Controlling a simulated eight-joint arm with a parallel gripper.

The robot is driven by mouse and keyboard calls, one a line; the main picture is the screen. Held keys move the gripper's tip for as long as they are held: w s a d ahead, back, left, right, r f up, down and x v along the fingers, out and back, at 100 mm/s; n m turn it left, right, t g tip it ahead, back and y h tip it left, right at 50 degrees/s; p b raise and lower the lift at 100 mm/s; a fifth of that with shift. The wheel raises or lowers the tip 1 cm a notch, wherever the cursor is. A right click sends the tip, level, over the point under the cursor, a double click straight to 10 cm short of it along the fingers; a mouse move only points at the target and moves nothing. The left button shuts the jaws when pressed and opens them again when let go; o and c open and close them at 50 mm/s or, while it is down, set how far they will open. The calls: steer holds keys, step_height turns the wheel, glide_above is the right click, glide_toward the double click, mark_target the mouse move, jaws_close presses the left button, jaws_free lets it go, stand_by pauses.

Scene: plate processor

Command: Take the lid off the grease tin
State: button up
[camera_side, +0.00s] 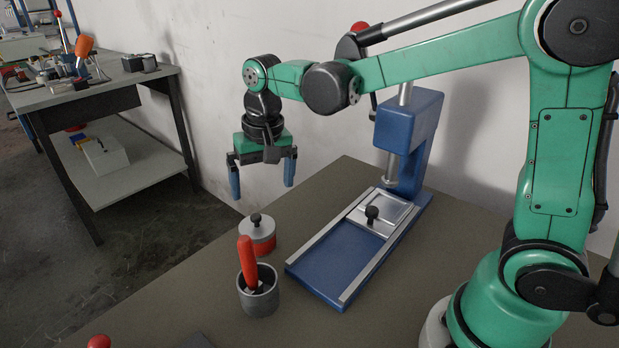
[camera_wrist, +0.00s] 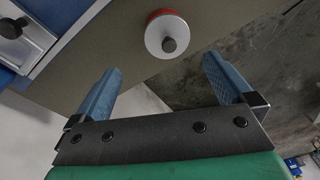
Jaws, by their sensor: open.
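The grease tin (camera_side: 260,244) is a short red can standing on the table, left of the blue press. Its grey metal lid (camera_side: 257,224) sits on top, with a dark knob in the middle. In the wrist view the lid (camera_wrist: 157,34) shows from above, ahead of and between my fingers. My gripper (camera_side: 262,182) is open and empty, with blue fingers pointing down. It hangs in the air above the tin, apart from it. The fingers also show in the wrist view (camera_wrist: 165,72).
A grey cup (camera_side: 258,302) holding a red-handled tool (camera_side: 247,262) stands in front of the tin. To the right is a blue press (camera_side: 408,125) with a rail bed and a sliding plate (camera_side: 382,213) with a black knob. A wall is behind.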

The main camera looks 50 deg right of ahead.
mark_target(256, 215)
steer(key=shift+w+a+f+m+g, duration=0.2)
steer(key=shift+w+f+g, duration=0.1)
steer(key=shift+w+f, duration=0.25)
steer(key=shift+w+a+f+m+g, duration=0.2)
steer(key=shift+w+f+g, duration=0.15)
steer(key=shift+f, duration=3.1)
steer(key=c, duration=1)
